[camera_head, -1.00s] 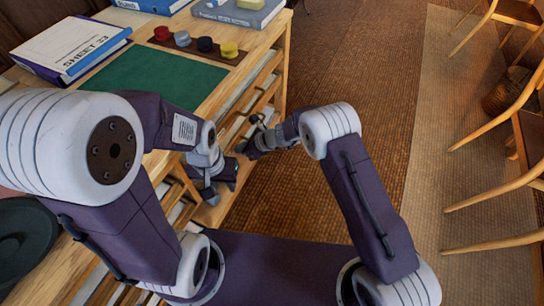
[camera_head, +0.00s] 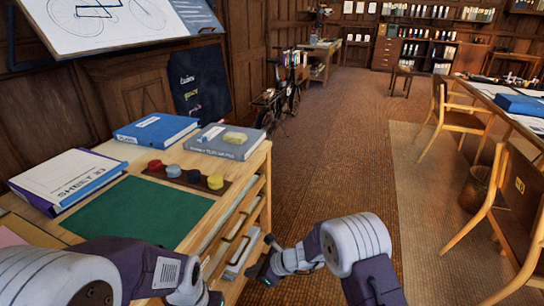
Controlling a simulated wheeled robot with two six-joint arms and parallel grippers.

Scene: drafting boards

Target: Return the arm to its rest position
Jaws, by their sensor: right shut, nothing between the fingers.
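My right arm comes in from the bottom right, and its gripper (camera_head: 260,265) is beside the front of the wooden drawer cabinet (camera_head: 262,186), over the floor side. Its fingers are shut with nothing between them. I cannot tell whether it touches the cabinet. My left arm (camera_head: 150,270) comes in at the bottom left, in front of the cabinet's near part. Its wrist is at the bottom edge and the fingers are cut off by the frame.
Chairs (camera_head: 455,115) stand right. The brown floor (camera_head: 335,150) between is open.

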